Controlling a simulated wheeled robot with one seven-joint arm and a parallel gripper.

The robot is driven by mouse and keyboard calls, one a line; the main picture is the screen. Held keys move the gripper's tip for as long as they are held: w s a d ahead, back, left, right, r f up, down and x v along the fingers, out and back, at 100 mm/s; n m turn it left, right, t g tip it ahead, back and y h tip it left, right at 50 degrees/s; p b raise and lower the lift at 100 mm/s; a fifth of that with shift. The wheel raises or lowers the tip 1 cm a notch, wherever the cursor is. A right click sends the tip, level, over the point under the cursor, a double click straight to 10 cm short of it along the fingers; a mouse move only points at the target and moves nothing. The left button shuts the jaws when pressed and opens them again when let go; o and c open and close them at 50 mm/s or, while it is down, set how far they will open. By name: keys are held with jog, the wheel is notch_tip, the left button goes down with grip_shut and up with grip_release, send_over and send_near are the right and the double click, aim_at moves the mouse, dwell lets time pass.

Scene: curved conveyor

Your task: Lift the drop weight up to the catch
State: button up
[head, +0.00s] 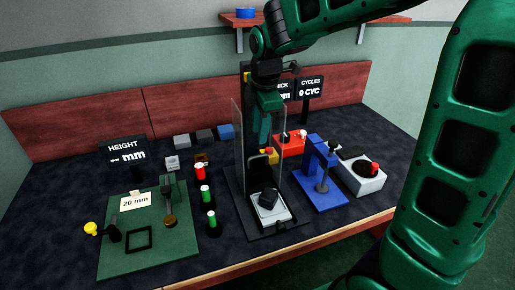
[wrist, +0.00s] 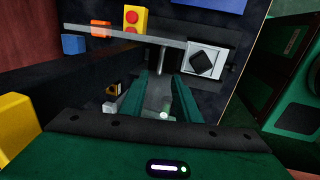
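The drop stand (head: 247,205) is a tall frame with clear side panels and a dark base, near the middle of the bench. A black block (head: 269,197) sits tilted on a pale plate at its foot; it also shows in the wrist view (wrist: 203,63). I cannot tell for sure whether this block is the drop weight. A dark arched part (head: 266,158) stands behind it. My gripper (head: 264,142) points down between the panels, above the block. In the wrist view its green fingers (wrist: 166,76) are apart, with no held object clear between them. The catch is not clearly visible.
Clear panels (head: 240,140) stand close beside my gripper. A green height gauge (head: 120,255) stands left, with red and green cylinders (head: 205,194) between. A blue press (head: 318,175) and a grey box with a red button (head: 362,178) stand right. Displays stand behind.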

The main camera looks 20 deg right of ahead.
aim_at(260, 156)
jog(key=f, duration=0.3)
jog(key=w+f, duration=0.1)
jog(key=f, duration=0.5)
jog(key=shift+w+d+f, duration=0.15)
jog(key=shift+w+d, duration=0.25)
jog(key=shift+c, duration=0.5)
grip_shut()
